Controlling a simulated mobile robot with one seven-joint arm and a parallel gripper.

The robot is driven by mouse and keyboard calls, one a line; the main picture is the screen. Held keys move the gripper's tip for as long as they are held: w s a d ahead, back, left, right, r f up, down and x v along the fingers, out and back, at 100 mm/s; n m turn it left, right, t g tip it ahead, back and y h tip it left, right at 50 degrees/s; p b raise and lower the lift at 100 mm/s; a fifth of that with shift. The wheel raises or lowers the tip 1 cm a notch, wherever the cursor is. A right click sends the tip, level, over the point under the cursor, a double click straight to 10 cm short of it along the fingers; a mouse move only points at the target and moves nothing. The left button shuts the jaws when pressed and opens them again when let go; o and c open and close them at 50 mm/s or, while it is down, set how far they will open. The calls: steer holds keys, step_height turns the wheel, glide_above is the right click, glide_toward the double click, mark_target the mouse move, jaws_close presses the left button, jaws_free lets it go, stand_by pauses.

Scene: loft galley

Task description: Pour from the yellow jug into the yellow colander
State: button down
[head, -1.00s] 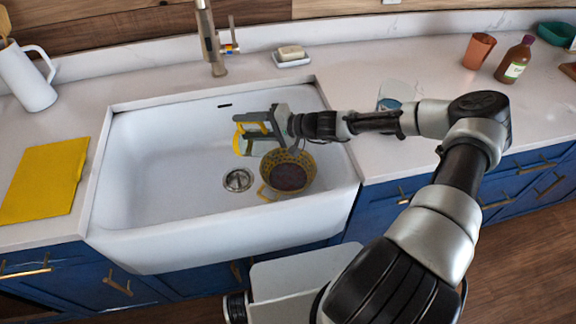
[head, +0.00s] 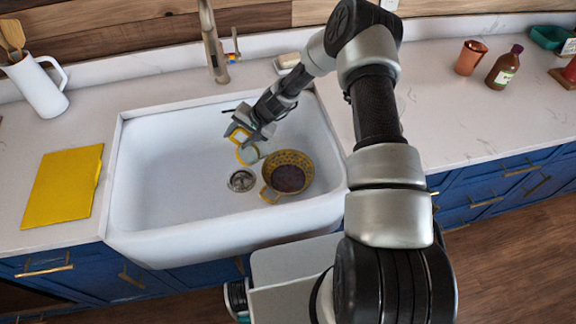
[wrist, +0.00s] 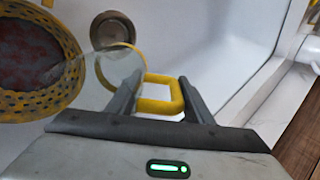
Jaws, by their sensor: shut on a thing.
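The yellow jug (head: 249,155) is clear-bodied with a yellow rim and handle. My gripper (head: 245,137) is shut on its handle and holds it over the sink, left of the colander. The jug looks tilted; its contents cannot be made out. The yellow colander (head: 267,172) stands in the sink, perforated, with a dark reddish bottom or contents. In the wrist view the fingers (wrist: 158,96) close around the yellow handle. The jug's rim (wrist: 138,56) is there beside the colander (wrist: 72,72), its clear body overlapping the colander's edge in the picture.
The white sink (head: 160,180) has a drain (head: 241,180) left of the colander. An orange cup (head: 470,58) and brown bottle (head: 504,67) stand right. Soap (head: 289,60) sits behind the sink.

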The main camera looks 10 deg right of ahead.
mark_target(235, 140)
steer(key=shift+w+a+f+g+h+p, duration=0.2)
steer(key=shift+a+f+h, duration=0.15)
steer(key=shift+a+f, duration=0.15)
steer(key=shift+w+a+f+g+h+p, duration=0.2)
steer(key=shift+a+f+h, duration=0.15)
steer(key=shift+f, duration=0.15)
steer(key=shift+a+f, duration=0.1)
steer(key=shift+f, duration=0.3)
steer(key=shift+w+a+f+h, duration=0.15)
steer(key=shift+a+f+h, duration=0.05)
steer(key=shift+h, duration=0.1)
steer(key=f+g+h+b, duration=0.1)
steer(key=b, duration=0.2)
steer(key=w+a+f+g+h+b, duration=0.1)
steer(key=f+b, duration=0.1)
steer(key=b, duration=0.2)
steer(key=f+h+b, duration=0.2)
steer(key=b, duration=0.1)
steer(key=shift+w+a+f+g+b, duration=0.15)
steer(key=shift+a+f+g+b, duration=0.05)
steer(key=shift+a+g+b, duration=0.2)
steer(key=shift+r, duration=0.15)
